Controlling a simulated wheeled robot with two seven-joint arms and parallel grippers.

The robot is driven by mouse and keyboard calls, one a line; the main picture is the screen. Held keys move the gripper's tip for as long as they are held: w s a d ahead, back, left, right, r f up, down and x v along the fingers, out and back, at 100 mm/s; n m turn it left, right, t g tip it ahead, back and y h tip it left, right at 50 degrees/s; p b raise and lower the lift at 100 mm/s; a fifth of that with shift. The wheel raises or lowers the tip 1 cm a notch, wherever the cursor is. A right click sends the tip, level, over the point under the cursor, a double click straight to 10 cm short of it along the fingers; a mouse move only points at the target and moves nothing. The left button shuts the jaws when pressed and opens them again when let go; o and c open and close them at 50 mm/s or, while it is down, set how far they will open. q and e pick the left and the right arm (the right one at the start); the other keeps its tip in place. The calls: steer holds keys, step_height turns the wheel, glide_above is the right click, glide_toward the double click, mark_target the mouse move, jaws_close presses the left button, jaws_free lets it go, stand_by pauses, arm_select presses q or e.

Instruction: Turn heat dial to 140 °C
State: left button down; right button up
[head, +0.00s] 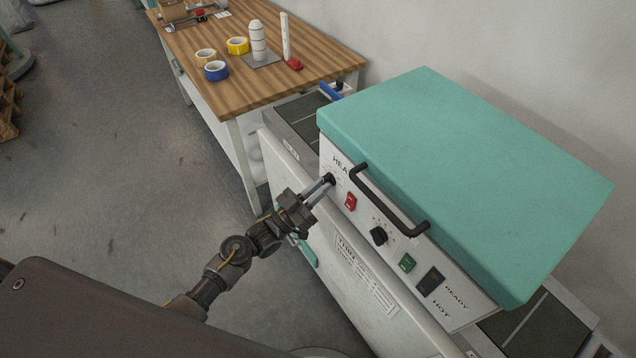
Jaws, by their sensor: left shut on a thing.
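The heat dial (329,178) is a small black knob on the white front panel of the teal-topped machine (470,180), just under the partly hidden "HEAT" lettering. My left gripper (325,184) reaches up from the lower left, and its two fingers are shut on the dial. The fingers cover part of the dial and its scale, so I cannot read its setting. My right gripper is not in view.
A black handle (390,200) sticks out just right of the dial. A red switch (350,201), a second black knob (379,236) and a green switch (407,262) sit along the panel. A wooden table (240,100) with tape rolls stands behind.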

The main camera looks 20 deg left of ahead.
arm_select(q)
steer(key=shift+r+n+t+y+p, duration=0.15)
steer(key=shift+n+t+y+p, duration=0.2)
steer(key=shift+n, duration=0.55)
steer(key=shift+n+y, duration=0.25)
steer(key=shift+n, duration=0.15)
steer(key=c, duration=1.4)
jaws_free()
steer(key=shift+c, duration=0.2)
steer(key=b+v, duration=0.3)
steer(key=v, duration=0.8)
steer(key=shift+w+d, duration=0.1)
